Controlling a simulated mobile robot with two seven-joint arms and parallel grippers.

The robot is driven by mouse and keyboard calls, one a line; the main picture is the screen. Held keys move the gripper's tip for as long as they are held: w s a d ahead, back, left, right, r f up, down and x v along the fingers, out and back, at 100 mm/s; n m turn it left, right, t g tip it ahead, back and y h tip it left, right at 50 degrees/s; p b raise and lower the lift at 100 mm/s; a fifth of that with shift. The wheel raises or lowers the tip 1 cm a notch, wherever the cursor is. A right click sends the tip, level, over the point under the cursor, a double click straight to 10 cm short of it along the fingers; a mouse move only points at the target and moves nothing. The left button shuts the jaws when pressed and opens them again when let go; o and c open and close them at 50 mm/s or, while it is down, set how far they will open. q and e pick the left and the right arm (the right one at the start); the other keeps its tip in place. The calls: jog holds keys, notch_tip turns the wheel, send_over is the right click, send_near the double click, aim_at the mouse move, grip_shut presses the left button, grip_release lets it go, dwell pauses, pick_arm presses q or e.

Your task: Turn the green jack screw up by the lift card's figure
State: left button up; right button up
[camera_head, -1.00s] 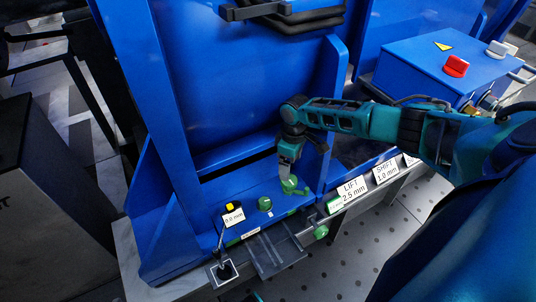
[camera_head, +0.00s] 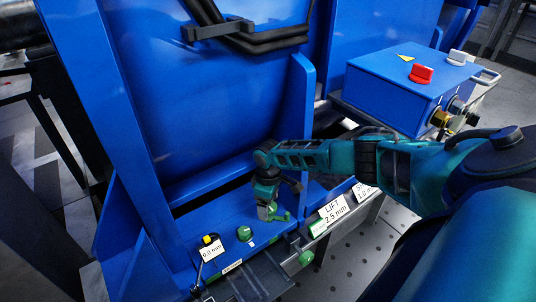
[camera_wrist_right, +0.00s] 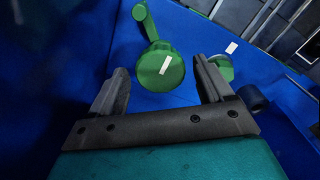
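The green jack screw (camera_head: 282,217) has a round head and a crank arm. It stands on the blue base plate, partly hidden by my right gripper (camera_head: 268,211). In the right wrist view the screw's round head (camera_wrist_right: 160,66), with a pale mark, lies between and just beyond the fingertips of my open right gripper (camera_wrist_right: 163,78). Its crank points up and left; I see no grip on it. The lift card (camera_head: 333,212) reads "LIFT 2.5 mm". A small display (camera_head: 211,251) with a yellow top appears to read 0.0 mm. My left gripper is not in view.
Another green knob (camera_head: 245,233) sits left of the screw, and a green side knob (camera_head: 306,257) is at the front edge. A second card (camera_head: 364,191) is partly hidden by my arm. A blue control box (camera_head: 405,88) with a red switch stands back right.

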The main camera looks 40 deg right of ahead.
jog(key=c, duration=0.9)
